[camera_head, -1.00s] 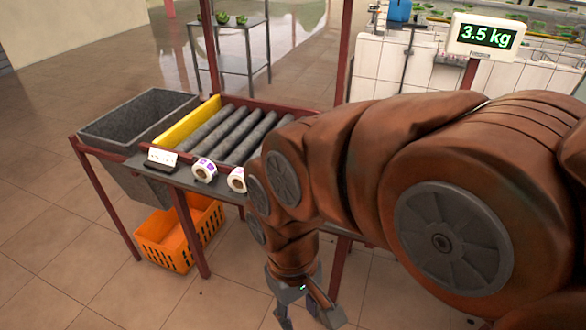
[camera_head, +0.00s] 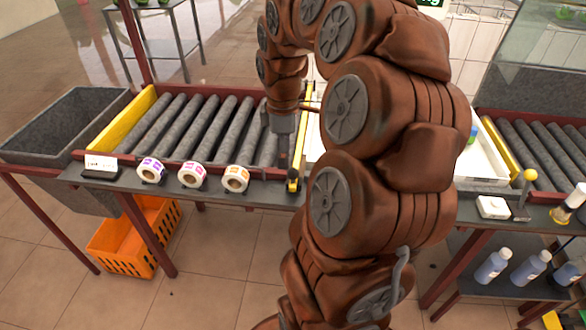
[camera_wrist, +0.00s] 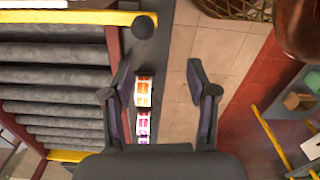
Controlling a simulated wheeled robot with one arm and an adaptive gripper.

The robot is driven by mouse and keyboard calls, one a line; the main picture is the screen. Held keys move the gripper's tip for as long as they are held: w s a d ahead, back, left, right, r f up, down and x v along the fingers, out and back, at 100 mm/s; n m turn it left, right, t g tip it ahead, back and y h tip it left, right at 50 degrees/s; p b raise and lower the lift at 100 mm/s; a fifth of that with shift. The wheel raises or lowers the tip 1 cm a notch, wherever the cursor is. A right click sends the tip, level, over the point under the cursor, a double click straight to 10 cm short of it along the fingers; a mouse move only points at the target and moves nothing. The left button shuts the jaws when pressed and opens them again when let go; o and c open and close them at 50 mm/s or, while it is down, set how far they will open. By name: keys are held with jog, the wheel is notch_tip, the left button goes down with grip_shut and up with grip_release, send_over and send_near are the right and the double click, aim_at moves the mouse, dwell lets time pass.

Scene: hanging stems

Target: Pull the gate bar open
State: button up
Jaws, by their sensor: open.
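The gate bar (camera_head: 299,140) is a thin yellow bar along the right end of the grey roller bed, with a dark end at the table's front edge. In the wrist view the yellow bar (camera_wrist: 75,17) runs across the top left and ends in a dark round knob (camera_wrist: 143,27). My gripper (camera_wrist: 158,78) is open, with nothing between its fingers. In the wrist view the knob lies above the fingertips, apart from them. In the head view my gripper (camera_head: 283,150) hangs just left of the bar, over the rollers; its fingertips are hard to make out there.
Label rolls (camera_head: 193,175) and a small card (camera_head: 100,165) line the front ledge. A grey bin (camera_head: 60,125) stands left and an orange crate (camera_head: 130,240) below. A white tray (camera_head: 485,155) lies right, partly hidden by my arm. Bottles (camera_head: 492,266) stand on a lower shelf.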

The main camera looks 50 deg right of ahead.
aim_at(293, 169)
jog(key=d, duration=0.2)
jog(key=shift+d+f, duration=0.15)
jog(key=shift+d, duration=0.25)
jog(key=shift+s+d+f, duration=0.1)
jog(key=shift+d+f, duration=0.05)
jog(key=shift+f, duration=0.05)
jog(key=shift+f+p, duration=1)
jog(key=shift+f, duration=2.7)
grip_shut()
